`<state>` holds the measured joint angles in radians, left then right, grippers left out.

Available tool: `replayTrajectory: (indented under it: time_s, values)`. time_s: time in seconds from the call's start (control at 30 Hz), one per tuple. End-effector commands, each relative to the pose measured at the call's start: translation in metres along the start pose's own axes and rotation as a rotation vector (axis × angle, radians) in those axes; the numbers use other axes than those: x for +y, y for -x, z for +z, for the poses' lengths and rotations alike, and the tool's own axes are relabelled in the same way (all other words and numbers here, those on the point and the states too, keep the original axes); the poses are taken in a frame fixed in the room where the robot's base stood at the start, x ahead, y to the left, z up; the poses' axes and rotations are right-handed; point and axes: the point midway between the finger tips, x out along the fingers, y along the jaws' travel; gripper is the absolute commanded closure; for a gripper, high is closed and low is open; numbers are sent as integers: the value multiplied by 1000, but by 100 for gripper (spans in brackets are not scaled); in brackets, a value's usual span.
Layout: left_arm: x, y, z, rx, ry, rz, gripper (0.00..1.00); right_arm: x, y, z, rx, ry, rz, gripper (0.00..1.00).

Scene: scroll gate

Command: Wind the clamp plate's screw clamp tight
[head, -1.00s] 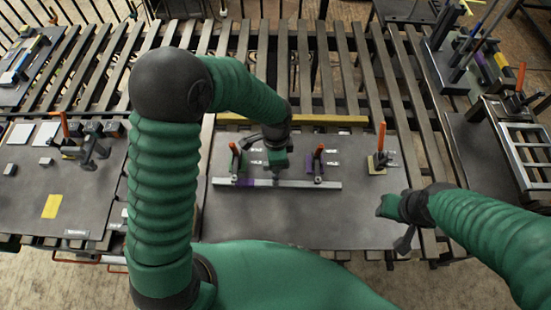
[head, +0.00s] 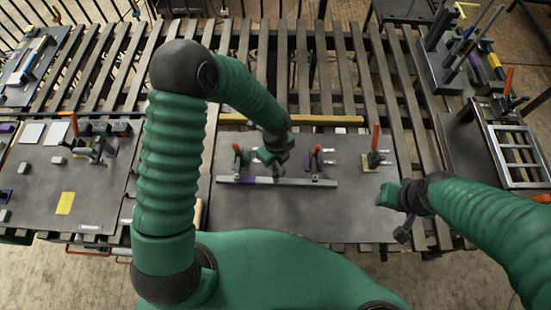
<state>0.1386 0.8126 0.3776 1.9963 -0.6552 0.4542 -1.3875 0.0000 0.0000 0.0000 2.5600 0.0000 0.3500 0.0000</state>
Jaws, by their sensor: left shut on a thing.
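The clamp plate (head: 330,225) is a dark grey panel on the slatted bench in the middle of the head view. A pale bar (head: 300,182) with a purple patch lies across it. My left gripper (head: 276,166) is over the plate, just behind the bar and between two red-handled clamps, the left clamp (head: 239,157) and the right clamp (head: 316,158). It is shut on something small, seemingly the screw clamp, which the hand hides. My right gripper (head: 404,233) is at the plate's right front edge, apart from the clamps; its fingers are too unclear to read.
Another red-handled clamp (head: 375,150) stands at the plate's right. A yellow strip (head: 330,119) runs behind the plate. A left panel (head: 35,190) carries small blocks and a yellow patch. A metal rack (head: 515,155) stands at right. The plate's front is clear.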

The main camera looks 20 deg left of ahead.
Motion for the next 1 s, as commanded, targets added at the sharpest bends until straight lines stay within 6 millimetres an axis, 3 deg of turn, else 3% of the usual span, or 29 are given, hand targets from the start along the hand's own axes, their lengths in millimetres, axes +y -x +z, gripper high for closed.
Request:
replayTrajectory:
  time_s: [0.03, 0.5, 1.0]
  values:
    - [-4, 7, 1, -2, -43, -10, 100, 0, 8, -2, 0, 0, 0, 62]
    - [-4, 5, 1, -5, -425, -10, 100, 0, 35, -8, 0, 0, 0, 62]
    - [-4, 3, 2, -7, -568, -9, 100, 0, 43, -10, 0, 0, 0, 62]
